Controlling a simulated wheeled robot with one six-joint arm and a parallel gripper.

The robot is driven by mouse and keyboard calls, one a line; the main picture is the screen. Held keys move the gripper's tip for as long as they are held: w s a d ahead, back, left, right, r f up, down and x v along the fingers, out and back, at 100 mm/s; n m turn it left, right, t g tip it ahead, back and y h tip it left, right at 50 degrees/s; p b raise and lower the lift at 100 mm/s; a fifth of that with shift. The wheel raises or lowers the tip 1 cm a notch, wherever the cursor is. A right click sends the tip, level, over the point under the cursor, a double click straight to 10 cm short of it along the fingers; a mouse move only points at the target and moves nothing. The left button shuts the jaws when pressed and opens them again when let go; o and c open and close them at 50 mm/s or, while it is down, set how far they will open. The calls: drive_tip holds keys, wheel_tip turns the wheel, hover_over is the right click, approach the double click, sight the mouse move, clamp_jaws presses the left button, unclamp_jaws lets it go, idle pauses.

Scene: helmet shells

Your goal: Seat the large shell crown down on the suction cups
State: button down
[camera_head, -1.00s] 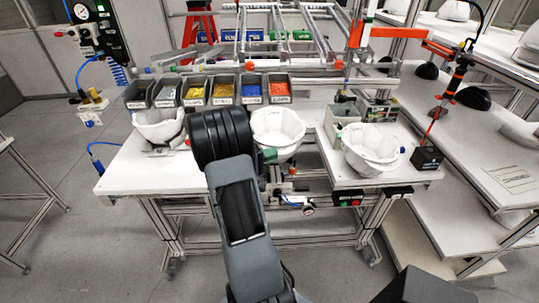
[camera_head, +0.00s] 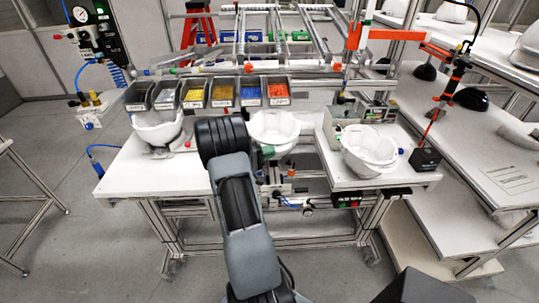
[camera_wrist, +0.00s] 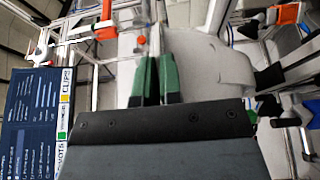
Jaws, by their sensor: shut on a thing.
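A white helmet shell (camera_head: 273,128) is at the middle of the bench in the head view, its open side facing up. My gripper is shut on this shell's wall. In the wrist view its green fingers (camera_wrist: 153,80) lie together against the white shell (camera_wrist: 195,65). In the head view my arm hides most of the gripper; a bit of green shows below the shell's rim. Suction cups cannot be made out beneath the shell, and whether it touches anything below is unclear.
A second white shell (camera_head: 157,128) rests on a dark stand at left. A third shell (camera_head: 369,150) sits on the right of the bench (camera_head: 345,180), beside a black block (camera_head: 425,160). Parts bins (camera_head: 222,94) line the back. A side table (camera_head: 500,165) stands at right.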

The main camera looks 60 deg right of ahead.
drive_tip(key=shift+f+b, duration=0.6)
drive_tip(key=shift+f, duration=1.25)
drive_tip(key=c, duration=1.2)
unclamp_jaws()
drive_tip(key=shift+f, duration=0.1)
drive_tip(key=shift+a, duration=0.1)
drive_tip(key=shift+a, duration=0.1)
drive_tip(key=b+v, duration=0.3)
drive_tip(key=v, duration=1)
drive_tip(key=shift+a, duration=0.25)
drive_tip(key=shift+w, duration=0.15)
